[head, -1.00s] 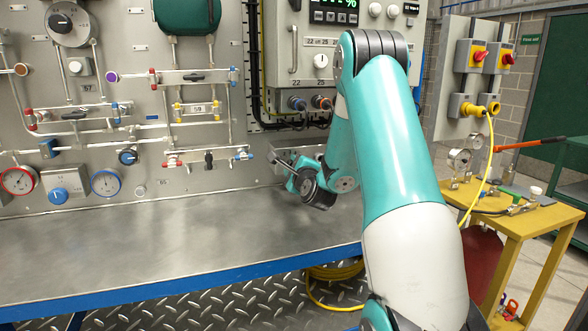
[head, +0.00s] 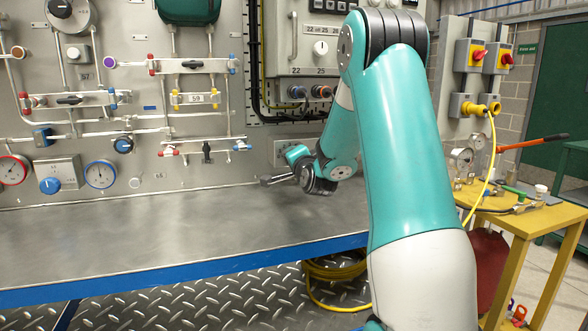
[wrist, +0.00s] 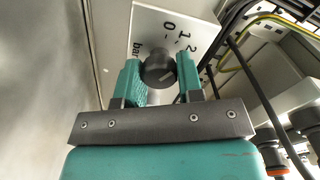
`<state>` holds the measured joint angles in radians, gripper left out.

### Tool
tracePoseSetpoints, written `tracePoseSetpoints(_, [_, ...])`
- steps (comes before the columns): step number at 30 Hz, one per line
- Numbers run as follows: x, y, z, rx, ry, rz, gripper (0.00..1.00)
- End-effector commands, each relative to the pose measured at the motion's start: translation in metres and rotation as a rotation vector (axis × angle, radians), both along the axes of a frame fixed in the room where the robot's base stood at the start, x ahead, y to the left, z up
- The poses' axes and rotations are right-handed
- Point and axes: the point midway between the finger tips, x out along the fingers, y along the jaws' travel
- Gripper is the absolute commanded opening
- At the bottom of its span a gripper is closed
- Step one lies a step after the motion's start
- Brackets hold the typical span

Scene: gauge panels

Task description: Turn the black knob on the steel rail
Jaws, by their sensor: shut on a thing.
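The black knob (wrist: 158,76) shows in the wrist view, round with a pale line on its face. It sits on a white plate (wrist: 150,24) marked 0, 1, 2 and bar. My gripper (wrist: 158,64) has one teal finger on each side of the knob and is shut on it. In the head view my gripper (head: 297,155) is at the panel, above the back of the bench. There its fingers are too small to make out and the knob is hidden. No steel rail is clear around the knob in the wrist view.
Dark cables and hose fittings (wrist: 298,140) are close on the right of my gripper in the wrist view. Pipes, valves and gauges (head: 100,174) cover the panel to the left. The steel bench (head: 150,225) is bare. A yellow cart (head: 528,225) stands at right.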

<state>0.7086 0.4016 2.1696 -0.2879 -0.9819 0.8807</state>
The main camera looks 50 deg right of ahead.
Motion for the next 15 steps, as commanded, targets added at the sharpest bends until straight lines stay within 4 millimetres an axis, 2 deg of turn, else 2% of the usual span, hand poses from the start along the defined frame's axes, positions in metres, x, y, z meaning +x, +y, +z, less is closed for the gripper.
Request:
tracePoseSetpoints(2, [-0.0001, 0.0006, -0.0055, -0.061, 0.036, 0.000, 0.11])
tracePoseSetpoints(15, [-0.0002, 0.0006, -0.0043, -0.352, 0.218, 0.000, 0.11])
